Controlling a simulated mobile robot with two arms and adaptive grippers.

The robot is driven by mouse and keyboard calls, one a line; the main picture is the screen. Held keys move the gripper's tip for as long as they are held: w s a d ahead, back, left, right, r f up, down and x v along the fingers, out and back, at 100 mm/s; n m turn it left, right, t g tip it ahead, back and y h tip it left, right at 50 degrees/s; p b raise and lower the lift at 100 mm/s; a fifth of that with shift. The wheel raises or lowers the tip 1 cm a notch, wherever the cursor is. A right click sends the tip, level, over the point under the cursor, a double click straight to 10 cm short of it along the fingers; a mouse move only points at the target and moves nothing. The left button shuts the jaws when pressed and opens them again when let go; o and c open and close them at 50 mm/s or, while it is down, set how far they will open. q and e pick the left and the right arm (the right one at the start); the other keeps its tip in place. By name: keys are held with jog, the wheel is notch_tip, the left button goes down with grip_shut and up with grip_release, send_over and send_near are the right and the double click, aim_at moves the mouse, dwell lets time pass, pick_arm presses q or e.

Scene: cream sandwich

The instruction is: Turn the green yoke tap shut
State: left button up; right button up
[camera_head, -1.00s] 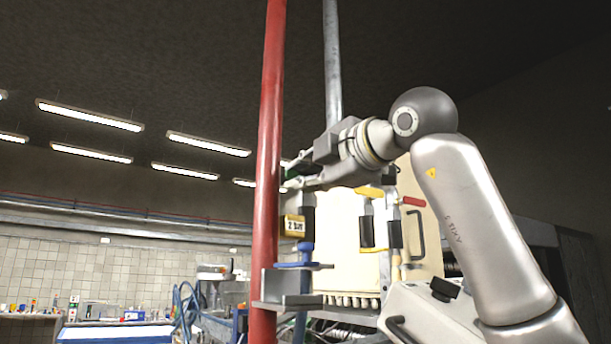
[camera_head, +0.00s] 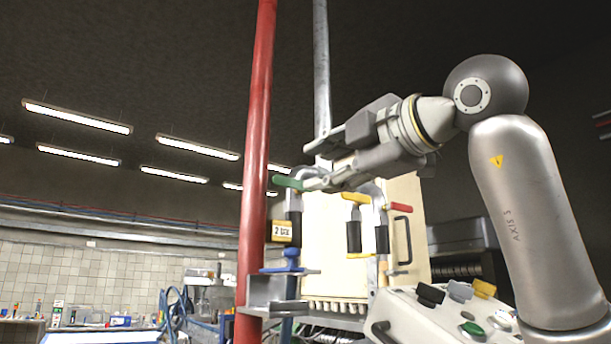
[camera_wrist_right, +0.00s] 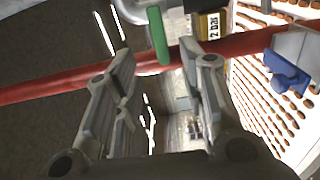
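The green yoke tap handle (camera_head: 287,183) sits above the "2 bar" tag (camera_head: 282,231), on an upright pipe with a black sleeve. The lever points left, towards the red pipe. In the right wrist view the green handle (camera_wrist_right: 158,35) shows between and just beyond the fingertips. My right gripper (camera_head: 314,181) comes in from the right, its tips close to the handle's right end. Its two fingers (camera_wrist_right: 157,52) are apart with a clear gap. I cannot tell whether either finger touches the handle. My left gripper is not in view.
A tall red pipe (camera_head: 256,150) stands just left of the tap. Yellow (camera_head: 355,198) and red (camera_head: 399,207) handles are to the right, a blue one (camera_head: 290,258) below. A grey bracket (camera_head: 268,293) and a control panel (camera_head: 435,318) lie lower down.

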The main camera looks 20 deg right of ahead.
jog(key=shift+v, duration=1.85)
jog(key=shift+a+f, duration=0.1)
